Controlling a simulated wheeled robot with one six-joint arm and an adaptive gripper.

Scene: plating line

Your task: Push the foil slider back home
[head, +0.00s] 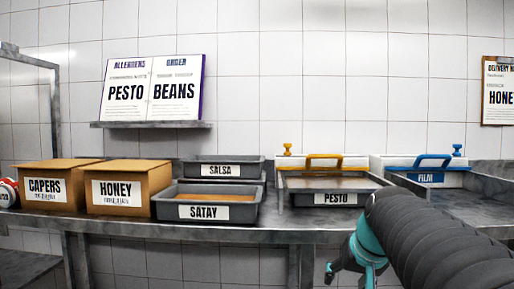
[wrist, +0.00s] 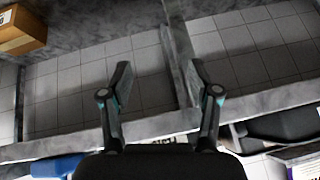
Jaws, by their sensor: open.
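Two slider units stand on the counter in the head view. One has a yellow handle (head: 323,160) with a yellow knob (head: 287,148) at its left. The other has a blue handle (head: 433,160) and a blue knob (head: 457,149), with a FILM label (head: 425,177) below. No label reading foil shows, and the yellow unit's own label is not visible. My gripper (head: 331,272) is low in front of the counter edge, below and apart from both units. In the wrist view my gripper (wrist: 160,72) is open with nothing between its fingers.
A PESTO tray (head: 336,199) stands before the yellow handle. SATAY (head: 205,211) and SALSA (head: 221,170) trays and CAPERS (head: 50,191) and HONEY (head: 120,192) boxes stand left. An open book (head: 153,90) rests on a wall shelf. A grey tray (head: 465,207) lies before the blue handle.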

